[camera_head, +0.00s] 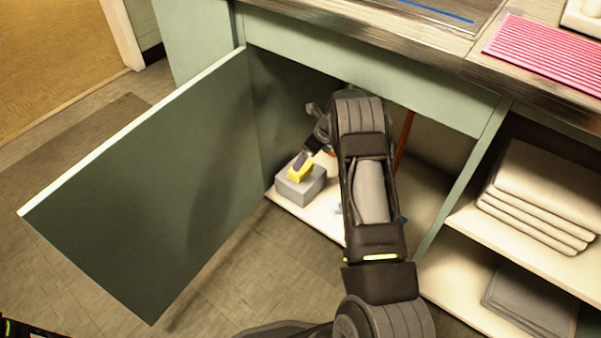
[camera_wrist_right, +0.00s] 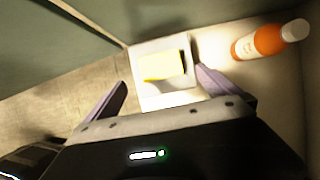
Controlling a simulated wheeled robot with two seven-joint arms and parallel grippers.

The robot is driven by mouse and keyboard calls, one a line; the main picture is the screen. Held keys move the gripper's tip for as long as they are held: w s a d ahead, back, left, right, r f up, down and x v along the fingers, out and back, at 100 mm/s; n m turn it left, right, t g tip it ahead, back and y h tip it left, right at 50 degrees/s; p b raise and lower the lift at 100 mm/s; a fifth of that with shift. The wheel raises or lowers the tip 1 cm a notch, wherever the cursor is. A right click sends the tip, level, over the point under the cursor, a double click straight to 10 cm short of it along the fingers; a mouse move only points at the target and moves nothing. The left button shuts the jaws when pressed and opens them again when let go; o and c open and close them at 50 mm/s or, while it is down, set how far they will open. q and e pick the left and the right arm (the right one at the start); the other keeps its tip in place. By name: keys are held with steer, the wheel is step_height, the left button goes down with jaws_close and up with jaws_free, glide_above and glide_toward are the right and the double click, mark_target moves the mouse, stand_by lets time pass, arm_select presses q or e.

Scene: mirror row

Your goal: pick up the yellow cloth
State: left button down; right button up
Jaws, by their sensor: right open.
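The yellow cloth (camera_head: 299,174) is a small block-like shape on top of a grey box (camera_head: 301,190) just inside the open cabinet. In the right wrist view the cloth (camera_wrist_right: 162,65) lies on the pale box (camera_wrist_right: 165,97). My right gripper (camera_wrist_right: 161,77) is open, its purple fingers spread to either side of the box in that picture, the cloth showing between and beyond the tips. In the head view a purple finger of my right gripper (camera_head: 301,160) overlaps the cloth's upper edge; contact cannot be told. The rest of that gripper is partly hidden. My left gripper is not in view.
An orange bottle with a white cap (camera_wrist_right: 268,40) lies or stands right of the box. The open cabinet door (camera_head: 150,190) stands left of my right arm. The counter (camera_head: 400,25) overhangs the opening. Folded cloths (camera_head: 540,195) fill shelves at the right.

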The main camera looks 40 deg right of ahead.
mark_target(301, 170)
steer(key=shift+b+x, duration=0.65)
steer(key=shift+x, duration=0.75)
steer(key=b+x, duration=0.3)
steer(key=x, duration=0.2)
steer(key=shift+f, duration=0.1)
steer(key=shift+c, duration=0.6)
